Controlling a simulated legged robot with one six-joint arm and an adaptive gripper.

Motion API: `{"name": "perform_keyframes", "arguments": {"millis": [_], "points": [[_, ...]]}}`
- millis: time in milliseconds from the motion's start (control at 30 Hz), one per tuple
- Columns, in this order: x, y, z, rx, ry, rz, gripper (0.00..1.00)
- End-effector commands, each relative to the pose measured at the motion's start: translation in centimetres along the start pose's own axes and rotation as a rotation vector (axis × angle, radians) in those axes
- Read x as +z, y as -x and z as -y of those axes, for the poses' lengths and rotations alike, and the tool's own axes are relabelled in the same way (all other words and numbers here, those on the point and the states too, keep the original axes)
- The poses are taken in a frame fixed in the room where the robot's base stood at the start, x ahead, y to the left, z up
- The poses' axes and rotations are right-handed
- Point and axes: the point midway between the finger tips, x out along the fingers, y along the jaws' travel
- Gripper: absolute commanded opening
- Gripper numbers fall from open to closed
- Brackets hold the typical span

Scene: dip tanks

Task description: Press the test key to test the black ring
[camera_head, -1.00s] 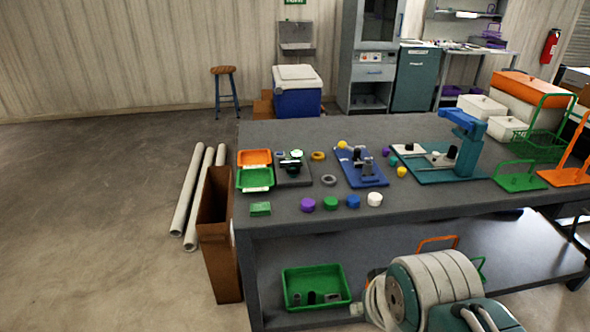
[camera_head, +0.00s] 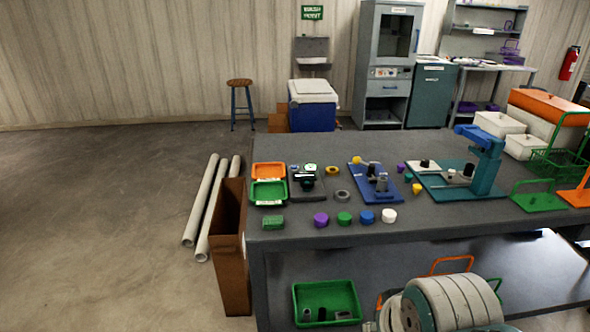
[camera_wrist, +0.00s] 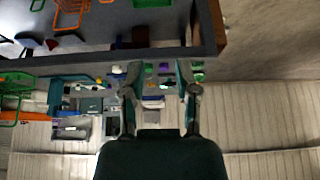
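A dark test plate (camera_head: 294,192) lies near the left end of the grey table (camera_head: 430,225). A black, ring-like piece (camera_head: 306,182) sits on it, with a small green-and-white part behind; I cannot make out a key at this size. A grey ring (camera_head: 342,195) and a yellow-orange ring (camera_head: 332,170) lie to the right of the plate. My gripper (camera_wrist: 158,72) shows in the wrist view with its two fingers apart and nothing between them. It is away from the table items. My gripper's fingers do not show in the head view.
Orange (camera_head: 268,171) and green (camera_head: 268,193) trays lie left of the plate. Coloured caps, a blue fixture (camera_head: 376,186) and a teal press (camera_head: 484,170) stand to the right. A brown bin (camera_head: 230,250) and pale tubes (camera_head: 204,205) stand left of the table. Floor farther left is clear.

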Motion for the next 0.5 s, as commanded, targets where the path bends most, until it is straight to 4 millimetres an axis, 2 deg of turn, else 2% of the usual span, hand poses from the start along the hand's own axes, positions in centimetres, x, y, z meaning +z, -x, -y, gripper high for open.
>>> {"name": "perform_keyframes", "arguments": {"millis": [267, 300, 367, 400, 500], "points": [[0.0, 0.0, 0.0, 0.0, 0.0, 0.0, 0.4], [0.0, 0.0, 0.0, 0.0, 0.0, 0.0, 0.36], [0.0, 0.0, 0.0, 0.0, 0.0, 0.0, 0.09], [0.0, 0.0, 0.0, 0.0, 0.0, 0.0, 0.0], [0.0, 0.0, 0.0, 0.0, 0.0, 0.0, 0.0]]}}
